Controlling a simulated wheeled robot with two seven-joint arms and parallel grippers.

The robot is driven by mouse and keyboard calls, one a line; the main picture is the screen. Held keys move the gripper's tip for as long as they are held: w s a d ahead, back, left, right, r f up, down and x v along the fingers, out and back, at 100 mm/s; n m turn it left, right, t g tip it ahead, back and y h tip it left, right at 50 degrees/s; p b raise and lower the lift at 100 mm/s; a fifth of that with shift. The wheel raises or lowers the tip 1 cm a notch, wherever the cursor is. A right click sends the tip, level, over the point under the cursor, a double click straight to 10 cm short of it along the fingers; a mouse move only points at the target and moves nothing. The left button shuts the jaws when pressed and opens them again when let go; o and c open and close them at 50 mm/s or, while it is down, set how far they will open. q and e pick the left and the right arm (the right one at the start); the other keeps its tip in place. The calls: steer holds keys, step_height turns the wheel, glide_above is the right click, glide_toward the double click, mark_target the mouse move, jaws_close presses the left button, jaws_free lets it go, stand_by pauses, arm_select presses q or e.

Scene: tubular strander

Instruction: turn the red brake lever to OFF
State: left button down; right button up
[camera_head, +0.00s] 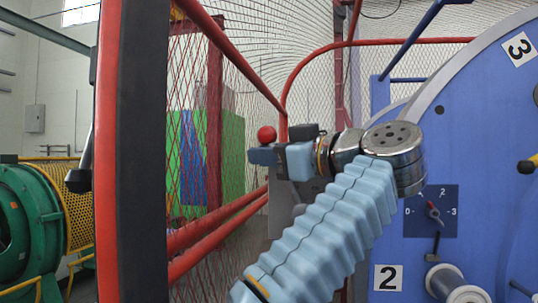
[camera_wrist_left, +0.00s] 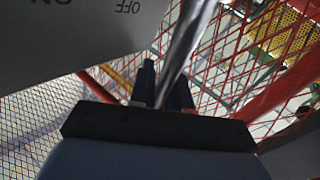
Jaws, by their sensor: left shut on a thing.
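The brake lever shows its red ball knob (camera_head: 266,134) in the head view, just above my left gripper (camera_head: 260,156). In the left wrist view its bare metal rod (camera_wrist_left: 188,42) runs from the upper edge down between the dark fingers of my left gripper (camera_wrist_left: 166,84). The gripper is shut on the rod. A grey plate (camera_wrist_left: 90,35) beside the rod carries upside-down ON and OFF marks, with OFF (camera_wrist_left: 128,6) nearer the rod. The knob is out of the wrist view, and my gripper and arm hide most of the lever in the head view. My right gripper is not in view.
Red rails (camera_head: 225,228) and wire mesh stand behind and beside the lever. A red and black post (camera_head: 135,150) rises at left. The big blue disc (camera_head: 470,120) with a small dial plate (camera_head: 431,211) is at right, close to my arm.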

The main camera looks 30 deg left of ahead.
arm_select(q)
steer(key=c, duration=1.2)
jaws_free()
steer(key=shift+a, duration=0.1)
steer(key=shift+o, duration=0.2)
steer(key=p+v, duration=0.2)
steer(key=v, duration=1.1)
steer(key=shift+d, duration=0.45)
